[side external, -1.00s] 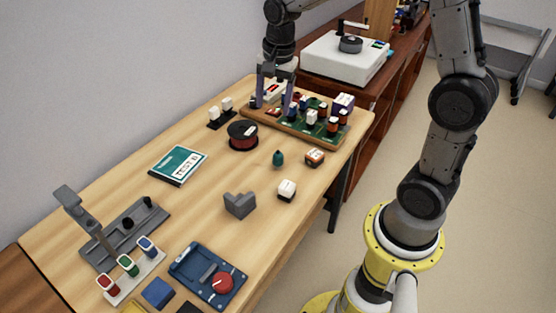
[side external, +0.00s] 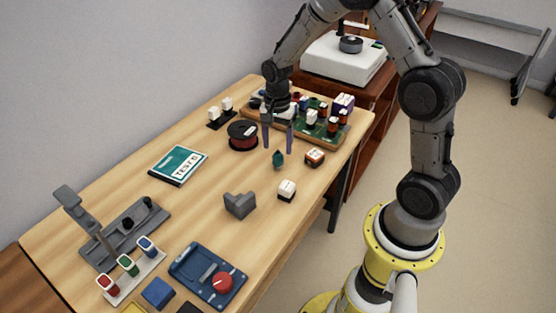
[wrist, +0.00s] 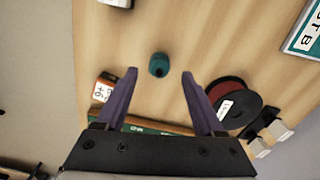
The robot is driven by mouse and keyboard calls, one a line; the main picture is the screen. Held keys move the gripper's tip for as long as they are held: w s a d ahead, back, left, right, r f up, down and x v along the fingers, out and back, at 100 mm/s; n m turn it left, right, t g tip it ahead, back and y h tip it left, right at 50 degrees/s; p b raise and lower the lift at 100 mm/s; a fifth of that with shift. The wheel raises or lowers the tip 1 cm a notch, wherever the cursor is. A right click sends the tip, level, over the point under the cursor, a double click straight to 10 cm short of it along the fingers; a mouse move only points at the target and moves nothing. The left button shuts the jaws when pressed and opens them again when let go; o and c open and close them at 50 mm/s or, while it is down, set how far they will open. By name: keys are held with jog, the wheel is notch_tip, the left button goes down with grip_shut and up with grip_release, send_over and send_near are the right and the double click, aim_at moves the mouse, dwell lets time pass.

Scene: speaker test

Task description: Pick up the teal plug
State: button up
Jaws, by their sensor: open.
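The teal plug (side external: 278,159) stands on the wooden table, right of centre in the side view. In the wrist view the teal plug (wrist: 158,65) lies just beyond my fingertips, between their lines. My gripper (side external: 278,150) is open and points down above the table, close to the plug. In the wrist view my gripper (wrist: 160,73) shows two purple-grey fingers spread wide with nothing between them. I cannot tell the exact height of the fingertips above the table.
A red-and-black spool (side external: 242,136) stands left of the gripper. An orange-and-white block (side external: 314,158) is right of the plug, and a white-and-black block (side external: 287,190) is in front. A board with several components (side external: 325,136) lies behind. A grey angled block (side external: 240,205) stands nearer the camera.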

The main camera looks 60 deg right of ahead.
aim_at(278, 153)
jog(key=shift+d+f, duration=0.15)
jog(key=shift+f, duration=2.2)
grip_shut()
